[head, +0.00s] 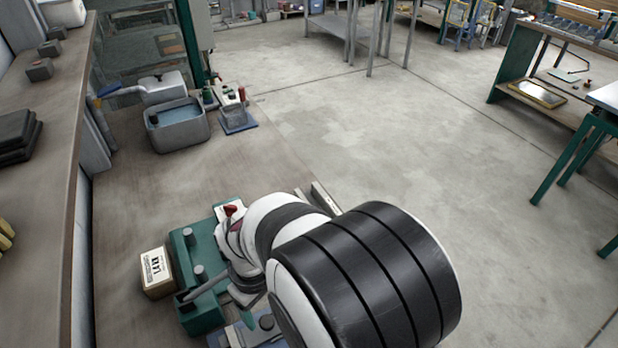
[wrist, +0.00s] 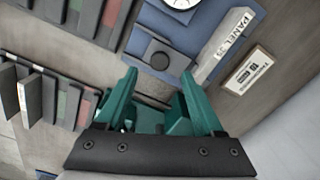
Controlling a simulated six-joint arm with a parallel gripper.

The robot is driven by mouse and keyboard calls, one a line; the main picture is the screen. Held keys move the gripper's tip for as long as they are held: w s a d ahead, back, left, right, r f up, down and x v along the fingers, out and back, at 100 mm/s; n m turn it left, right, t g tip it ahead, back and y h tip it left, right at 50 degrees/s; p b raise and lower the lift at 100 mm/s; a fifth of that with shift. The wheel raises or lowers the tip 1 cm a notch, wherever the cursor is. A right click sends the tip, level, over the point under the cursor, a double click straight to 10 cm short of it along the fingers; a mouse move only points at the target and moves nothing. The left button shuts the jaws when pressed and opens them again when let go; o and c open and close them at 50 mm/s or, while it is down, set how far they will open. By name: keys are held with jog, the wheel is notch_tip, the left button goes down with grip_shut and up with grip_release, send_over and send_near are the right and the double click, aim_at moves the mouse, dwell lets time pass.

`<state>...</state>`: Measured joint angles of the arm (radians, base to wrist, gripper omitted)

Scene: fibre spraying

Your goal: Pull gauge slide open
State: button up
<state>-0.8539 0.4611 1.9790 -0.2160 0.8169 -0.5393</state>
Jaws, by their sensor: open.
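In the wrist view a blue gauge base (wrist: 195,42) lies ahead of my gripper. It carries a dark square block with a round knob (wrist: 159,55), which looks like the gauge slide. A white dial (wrist: 181,3) is cut off by the top edge. My gripper (wrist: 158,77) has green fingers, spread apart with nothing held between them. The knob appears just beyond the fingertips, between their lines; I cannot tell the height gap. In the head view my arm hides most of the gripper, and part of a blue base with a knob (head: 266,322) shows beside it.
A green fixture (head: 205,315) and a KIT 1 box (head: 156,272) stand left of my arm. In the wrist view, dark slotted racks (wrist: 45,105) are at left and a PANEL 25 strip (wrist: 223,45) at right. A grey basin (head: 178,125) stands farther back; bench between is clear.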

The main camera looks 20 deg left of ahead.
aim_at(266, 321)
notch_tip(266, 321, down, 6)
jog(key=shift+r, duration=0.25)
grip_shut()
dwell(1.3)
